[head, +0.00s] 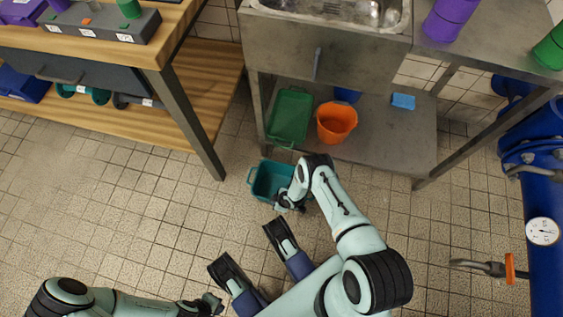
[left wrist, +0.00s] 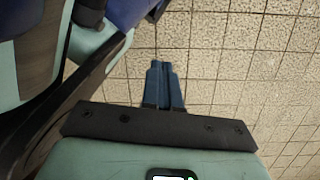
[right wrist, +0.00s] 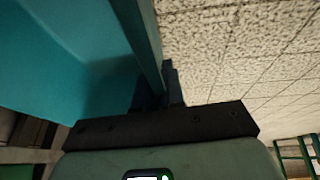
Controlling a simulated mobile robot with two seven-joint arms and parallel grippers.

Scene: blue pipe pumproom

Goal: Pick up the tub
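The teal tub (head: 262,181) is in the middle of the head view, upright in front of the steel sink unit; I cannot tell whether it touches the floor. My right gripper (head: 283,206) is at its near right side. In the right wrist view the tub (right wrist: 50,60) fills the left, and its wall runs down between the dark fingers of my right gripper (right wrist: 158,82), which look closed on it. My left gripper (head: 214,303) is low in the head view, away from the tub. In the left wrist view its fingers (left wrist: 163,66) are together with nothing between them.
On the steel unit's lower shelf (head: 385,150) are a green crate (head: 290,115), an orange bucket (head: 337,122) and a blue sponge (head: 403,101). A wooden workbench (head: 215,85) stands at left, blue pipes (head: 545,200) at right. Tiled floor at left is clear.

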